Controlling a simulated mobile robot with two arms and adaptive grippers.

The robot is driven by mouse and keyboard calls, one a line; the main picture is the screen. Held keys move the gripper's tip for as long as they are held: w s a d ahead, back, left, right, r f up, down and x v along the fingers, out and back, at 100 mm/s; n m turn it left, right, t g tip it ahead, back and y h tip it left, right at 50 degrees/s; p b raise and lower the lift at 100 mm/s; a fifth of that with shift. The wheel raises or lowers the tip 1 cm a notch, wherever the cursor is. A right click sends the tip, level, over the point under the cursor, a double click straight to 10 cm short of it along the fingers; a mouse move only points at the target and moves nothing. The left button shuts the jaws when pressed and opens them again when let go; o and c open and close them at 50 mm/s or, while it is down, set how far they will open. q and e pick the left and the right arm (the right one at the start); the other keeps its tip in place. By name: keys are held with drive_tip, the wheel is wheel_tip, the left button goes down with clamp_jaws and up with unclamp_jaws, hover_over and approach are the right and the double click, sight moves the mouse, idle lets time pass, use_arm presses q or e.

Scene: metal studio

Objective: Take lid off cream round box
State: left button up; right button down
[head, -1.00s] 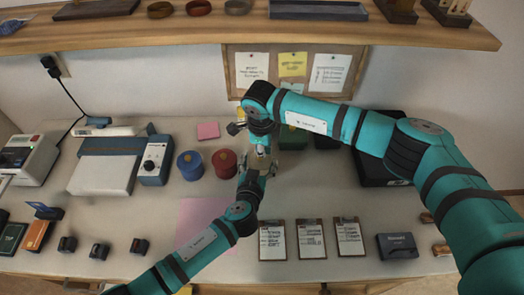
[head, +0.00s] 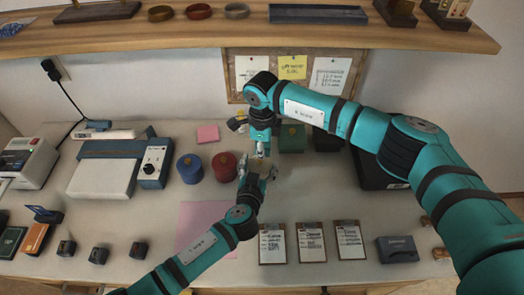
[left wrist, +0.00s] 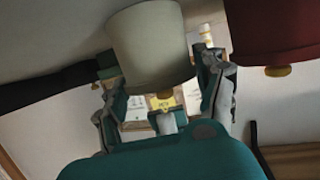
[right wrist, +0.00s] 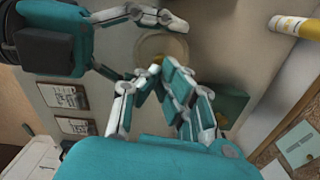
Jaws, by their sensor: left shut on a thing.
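The cream round box (left wrist: 150,45) is between the fingers of my left gripper (left wrist: 165,95), which is shut on its side. Its lid has a small yellow knob (left wrist: 165,94). In the right wrist view the box (right wrist: 176,48) is seen from above, with the knob (right wrist: 156,62) near its middle. My right gripper (right wrist: 156,75) is over the lid, its fingertips close together beside the knob; whether they grip it is unclear. In the head view the box (head: 260,168) is largely hidden between my left gripper (head: 257,172) and my right gripper (head: 262,150).
A blue round box (head: 190,168) and a red round box (head: 224,166) stand just left of the cream one. A green box (head: 292,138) is behind at the right. Several clipboards (head: 272,243) and a pink sheet (head: 200,222) lie in front. A shelf (head: 200,38) runs above.

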drive_tip(key=c, duration=2)
unclamp_jaws()
drive_tip(key=o, duration=0.4)
drive_tip(key=shift+o, duration=0.2)
wheel_tip(320, 180, up, 8)
use_arm(q)
drive_tip(key=o, duration=1.8)
drive_tip(key=shift+c, duration=0.2)
